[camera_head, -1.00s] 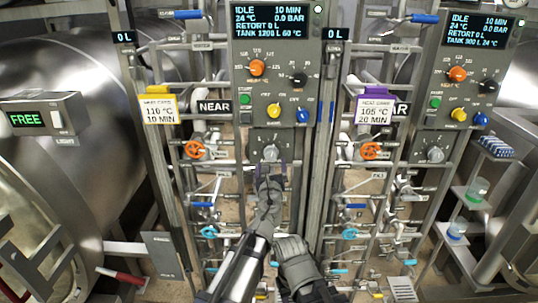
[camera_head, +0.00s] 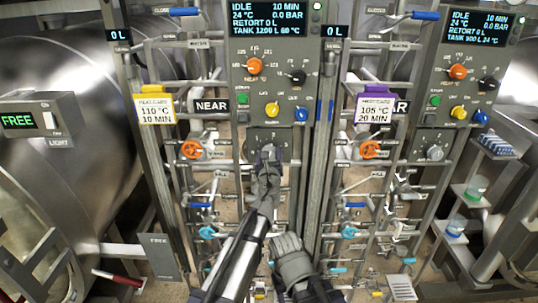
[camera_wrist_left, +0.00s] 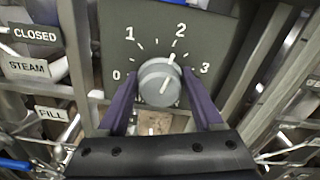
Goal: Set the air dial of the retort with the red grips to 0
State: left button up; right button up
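The air dial (camera_wrist_left: 158,84) is a round grey knob on a dark plate marked 0 to 3. Its white pointer line aims up and slightly right, close to the 2. My left gripper (camera_wrist_left: 162,88) has its two purple fingers on either side of the knob, with narrow gaps that seem to remain. In the head view my left gripper (camera_head: 267,156) reaches up to the dial plate (camera_head: 286,139) and hides most of the knob. A grey part of my right arm (camera_head: 292,262) is low in the middle; its fingertips cannot be made out.
The control panel (camera_head: 242,76) above the dial carries orange, black, yellow and blue knobs. An orange valve wheel (camera_head: 191,149) is left of the gripper. A red-gripped handle (camera_head: 118,277) is at the lower left. Pipes and posts crowd both sides.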

pick_arm(q)
jog(key=c, duration=1)
jog(key=n, duration=0.5)
jog(key=shift+n, duration=0.4)
jog(key=n, duration=1.2)
jog(key=shift+s+f+n, duration=0.1)
jog(key=shift+n, duration=0.3)
jog(key=n, duration=0.5)
jog(key=shift+n, duration=0.3)
